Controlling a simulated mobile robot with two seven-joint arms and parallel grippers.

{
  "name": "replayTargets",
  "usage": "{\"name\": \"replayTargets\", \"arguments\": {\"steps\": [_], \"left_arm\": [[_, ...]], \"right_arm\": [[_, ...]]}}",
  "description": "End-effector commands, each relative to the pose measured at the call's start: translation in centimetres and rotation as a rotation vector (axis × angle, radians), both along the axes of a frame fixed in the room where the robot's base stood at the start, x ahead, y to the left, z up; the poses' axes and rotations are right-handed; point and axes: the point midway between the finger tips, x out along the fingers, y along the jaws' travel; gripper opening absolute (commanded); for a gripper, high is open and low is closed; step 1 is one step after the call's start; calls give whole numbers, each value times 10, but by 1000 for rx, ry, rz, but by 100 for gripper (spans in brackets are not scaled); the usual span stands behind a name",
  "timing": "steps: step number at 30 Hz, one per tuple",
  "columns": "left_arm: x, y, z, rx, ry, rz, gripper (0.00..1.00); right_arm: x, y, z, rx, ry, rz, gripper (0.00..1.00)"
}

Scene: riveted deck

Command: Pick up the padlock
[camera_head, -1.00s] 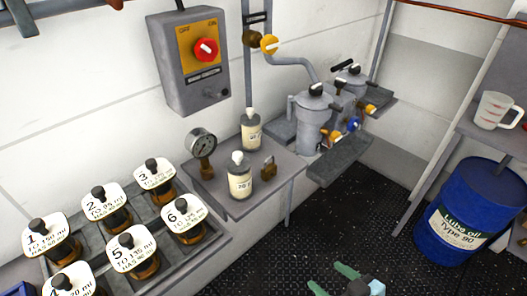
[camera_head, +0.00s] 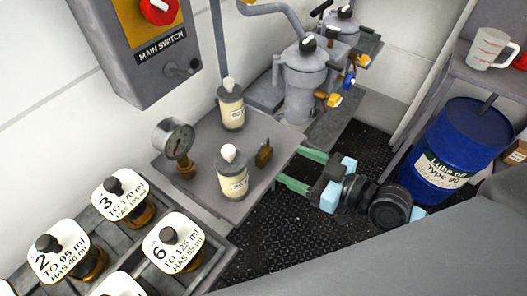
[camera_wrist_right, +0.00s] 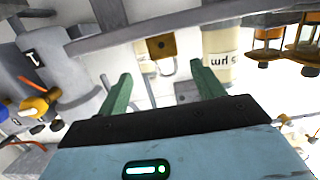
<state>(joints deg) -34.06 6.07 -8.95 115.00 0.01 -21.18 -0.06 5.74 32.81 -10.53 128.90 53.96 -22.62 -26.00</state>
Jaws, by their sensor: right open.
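The small brass padlock (camera_head: 264,153) stands on the grey shelf (camera_head: 222,205), near its right edge, beside the front white-capped bottle. My right gripper (camera_head: 290,167) comes in from the right at the shelf's edge, with its green fingers apart and pointing toward the padlock. A short gap lies between fingertips and padlock. In the right wrist view the padlock (camera_wrist_right: 161,46) shows beyond and between the open fingers (camera_wrist_right: 160,72), its shackle visible, nothing between the fingers. My left gripper is not in view.
Two white-capped bottles (camera_head: 231,172) and a pressure gauge (camera_head: 174,140) stand left of the padlock. A grey filter unit (camera_head: 306,80) is behind. Numbered sample jars (camera_head: 172,243) sit in the rack at front left. A blue oil drum (camera_head: 455,150) stands at right.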

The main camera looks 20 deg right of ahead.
Motion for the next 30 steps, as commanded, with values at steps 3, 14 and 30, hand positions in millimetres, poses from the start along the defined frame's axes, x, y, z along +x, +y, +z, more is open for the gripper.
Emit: {"name": "replayTargets", "arguments": {"steps": [3,14,30], "left_arm": [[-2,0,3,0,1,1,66],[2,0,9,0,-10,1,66],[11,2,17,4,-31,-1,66]], "right_arm": [[11,8,1,4,-3,-1,67],[23,22,-1,4,-2,-1,67],[50,48,-10,-1,0,1,67]]}}
